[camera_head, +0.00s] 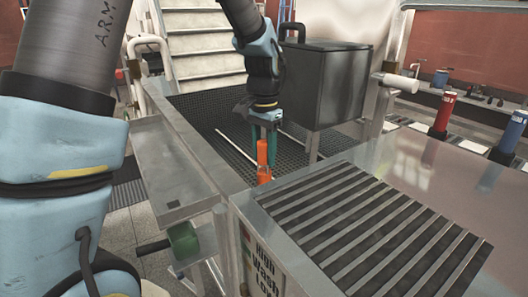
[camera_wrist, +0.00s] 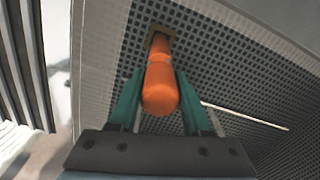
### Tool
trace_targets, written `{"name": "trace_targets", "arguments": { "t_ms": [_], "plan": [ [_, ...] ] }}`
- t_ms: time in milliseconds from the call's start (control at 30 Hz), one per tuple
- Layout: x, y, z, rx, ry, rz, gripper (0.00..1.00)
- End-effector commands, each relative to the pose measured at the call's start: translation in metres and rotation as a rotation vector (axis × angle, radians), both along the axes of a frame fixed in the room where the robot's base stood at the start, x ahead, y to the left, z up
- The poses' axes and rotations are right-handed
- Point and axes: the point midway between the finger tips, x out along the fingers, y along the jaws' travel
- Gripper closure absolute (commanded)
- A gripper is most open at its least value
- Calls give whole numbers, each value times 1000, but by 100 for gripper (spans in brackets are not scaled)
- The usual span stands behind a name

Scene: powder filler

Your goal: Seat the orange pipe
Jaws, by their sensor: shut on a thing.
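The orange pipe (camera_head: 263,160) stands close to upright at the near corner of the dark perforated grid floor (camera_head: 205,104), beside the metal cabinet. In the wrist view the orange pipe (camera_wrist: 161,82) runs between the fingers, its far end at a square brownish opening (camera_wrist: 160,34) in the grid. Whether the end is inside the opening or just over it I cannot tell. My gripper (camera_head: 264,140) comes from above, with its green fingers shut on the pipe's upper part. My gripper (camera_wrist: 158,100) also shows in the wrist view, one finger on each side of the pipe.
A thin white rod (camera_head: 238,146) lies on the grid close by. A dark grey bin (camera_head: 325,85) stands behind to the right. The slatted metal cabinet top (camera_head: 350,215) is in front. A metal side tray (camera_head: 175,170) lies left. Red and blue cylinders (camera_head: 443,115) stand far right.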

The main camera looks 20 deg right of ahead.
Motion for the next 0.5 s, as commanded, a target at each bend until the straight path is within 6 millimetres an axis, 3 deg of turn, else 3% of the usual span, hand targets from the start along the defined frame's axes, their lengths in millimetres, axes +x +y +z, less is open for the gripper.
{"name": "trace_targets", "arguments": {
  "t_ms": [500],
  "plan": [
    [0,0,-12,0,0,0,100]
  ]
}}
